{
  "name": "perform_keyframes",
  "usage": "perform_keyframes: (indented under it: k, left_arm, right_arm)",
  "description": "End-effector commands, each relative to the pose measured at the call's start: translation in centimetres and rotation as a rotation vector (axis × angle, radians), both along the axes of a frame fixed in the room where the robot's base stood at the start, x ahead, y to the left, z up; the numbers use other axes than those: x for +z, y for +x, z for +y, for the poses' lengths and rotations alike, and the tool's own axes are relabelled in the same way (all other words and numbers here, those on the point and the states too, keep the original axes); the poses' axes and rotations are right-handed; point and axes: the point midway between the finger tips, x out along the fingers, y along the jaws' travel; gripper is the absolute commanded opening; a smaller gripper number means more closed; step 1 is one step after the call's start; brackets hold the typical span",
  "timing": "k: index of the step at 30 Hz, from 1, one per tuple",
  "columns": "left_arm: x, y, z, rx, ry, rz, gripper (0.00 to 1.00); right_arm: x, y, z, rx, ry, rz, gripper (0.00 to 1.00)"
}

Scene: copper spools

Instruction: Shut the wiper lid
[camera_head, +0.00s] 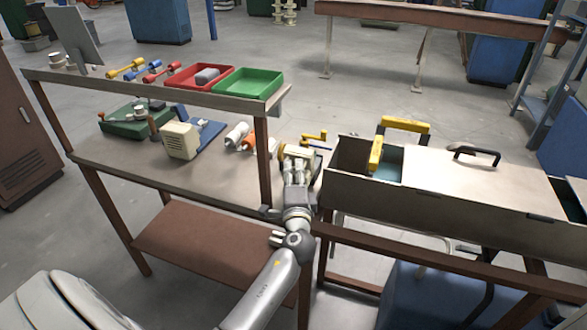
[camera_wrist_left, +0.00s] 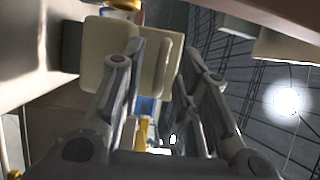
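A cream block-like part (camera_head: 297,151), which I take for the wiper with its lid, is at the right end of the workbench. My left gripper (camera_head: 295,167) reaches it from the front, its fingertips close against it. In the left wrist view two cream plates (camera_wrist_left: 160,68) show side by side at the fingers, with a narrow gap between them. The left gripper (camera_wrist_left: 163,85) has its fingers apart, with one cream plate partly between them. I cannot tell whether the fingers touch it. The lid's hinge is hidden. My right gripper is in neither view.
A long metal box (camera_head: 460,205) stands right of the gripper, with a yellow handle (camera_head: 404,125) at its open left compartment. A shelf with a red tray (camera_head: 200,83) and a green tray (camera_head: 243,90) overhangs the bench. A cream box (camera_head: 180,141) stands left on the bench.

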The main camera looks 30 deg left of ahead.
Motion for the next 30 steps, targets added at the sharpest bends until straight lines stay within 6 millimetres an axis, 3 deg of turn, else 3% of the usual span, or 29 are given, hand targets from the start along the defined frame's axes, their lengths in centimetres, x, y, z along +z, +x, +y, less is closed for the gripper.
perform_keyframes:
  k: [11, 19, 30]
  left_arm:
    - [0.01, 0.64, 0.53, 0.0, -0.001, 0.001, 0.3]
    - [0.01, 0.63, 0.49, 0.0, -0.001, 0.001, 0.0]
    - [-0.01, 0.6, 0.47, 0.0, 0.002, 0.008, 0.0]
  right_arm:
    - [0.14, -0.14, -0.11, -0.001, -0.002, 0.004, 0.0]
    - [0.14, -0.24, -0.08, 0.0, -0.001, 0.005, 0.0]
    - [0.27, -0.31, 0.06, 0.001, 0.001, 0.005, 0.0]
